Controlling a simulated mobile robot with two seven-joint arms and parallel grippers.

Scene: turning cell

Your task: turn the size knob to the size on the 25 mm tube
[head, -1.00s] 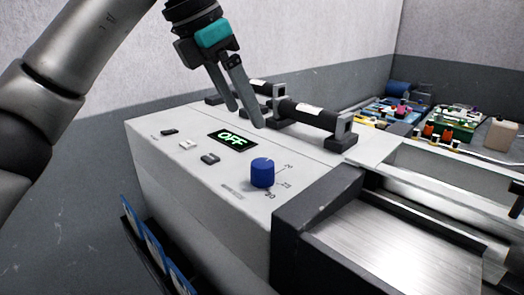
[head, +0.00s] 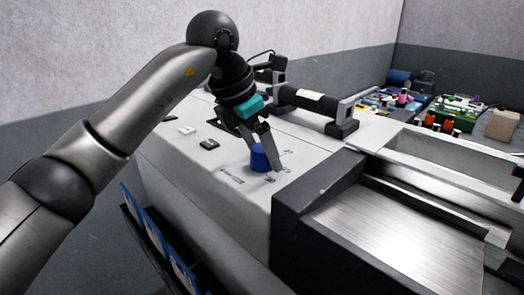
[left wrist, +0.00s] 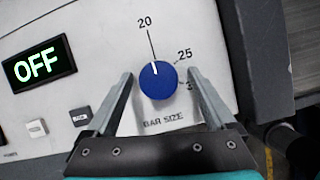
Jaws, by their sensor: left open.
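The blue size knob (head: 259,158) stands on the light panel. In the left wrist view the knob (left wrist: 158,82) has its white mark towards 20; 25 is printed to the right, and a third number is partly hidden by a finger. My left gripper (head: 266,160) is down at the knob. In the left wrist view its open fingers (left wrist: 160,75) lie on either side of the knob, with gaps showing. A dark tube (head: 307,101) with a white label rests on holders behind; its label is unreadable. My right gripper is not in view.
A display (left wrist: 37,65) reads OFF, with buttons (left wrist: 79,116) below it. A dark-edged metal bed (head: 395,235) lies to the right. Colourful small parts (head: 440,115) and a tan box (head: 503,125) are at the back right. Blue-edged items (head: 150,235) hang at the front side.

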